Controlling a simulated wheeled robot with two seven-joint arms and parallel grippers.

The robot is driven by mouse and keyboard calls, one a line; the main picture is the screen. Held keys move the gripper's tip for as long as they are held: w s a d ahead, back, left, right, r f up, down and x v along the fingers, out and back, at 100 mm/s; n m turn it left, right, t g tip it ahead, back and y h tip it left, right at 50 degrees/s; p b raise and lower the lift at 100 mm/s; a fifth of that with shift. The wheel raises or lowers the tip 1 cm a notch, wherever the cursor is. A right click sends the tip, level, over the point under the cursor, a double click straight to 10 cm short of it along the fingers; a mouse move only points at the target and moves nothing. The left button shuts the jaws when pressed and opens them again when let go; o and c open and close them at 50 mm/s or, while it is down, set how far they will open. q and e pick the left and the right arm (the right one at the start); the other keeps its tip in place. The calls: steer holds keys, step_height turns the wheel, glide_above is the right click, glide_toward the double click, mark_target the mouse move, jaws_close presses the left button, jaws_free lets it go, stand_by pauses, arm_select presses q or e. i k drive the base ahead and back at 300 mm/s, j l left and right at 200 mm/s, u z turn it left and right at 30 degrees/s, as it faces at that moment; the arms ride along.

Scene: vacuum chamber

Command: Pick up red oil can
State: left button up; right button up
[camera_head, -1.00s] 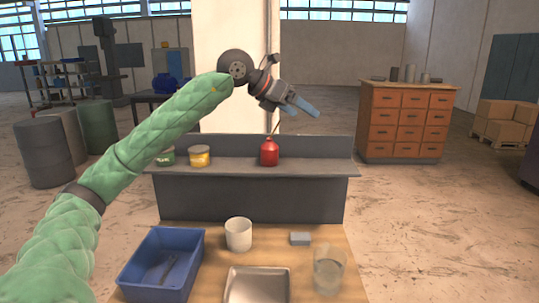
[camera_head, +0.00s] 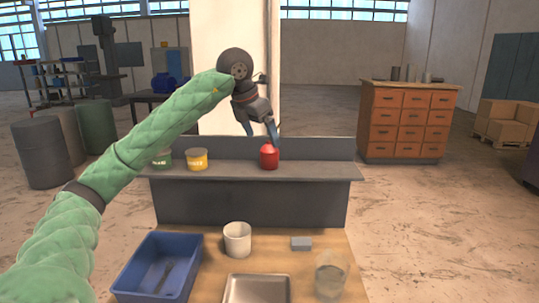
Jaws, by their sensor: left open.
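The red oil can (camera_head: 269,158) stands upright on the grey raised shelf (camera_head: 320,170) behind the table. My left gripper (camera_head: 261,134) points down just above the can, with its blue fingers apart. One finger reaches close to the can's top, and the can's thin spout is hidden behind or between the fingers. I cannot tell whether a finger touches the can. My right gripper is not in view.
On the table are a blue bin (camera_head: 127,283), a white cup (camera_head: 237,239), a grey block (camera_head: 301,243), a metal tray (camera_head: 257,289) and a clear glass (camera_head: 331,275).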

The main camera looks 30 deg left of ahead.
mark_target(268, 156)
steer(key=i+j, duration=0.7)
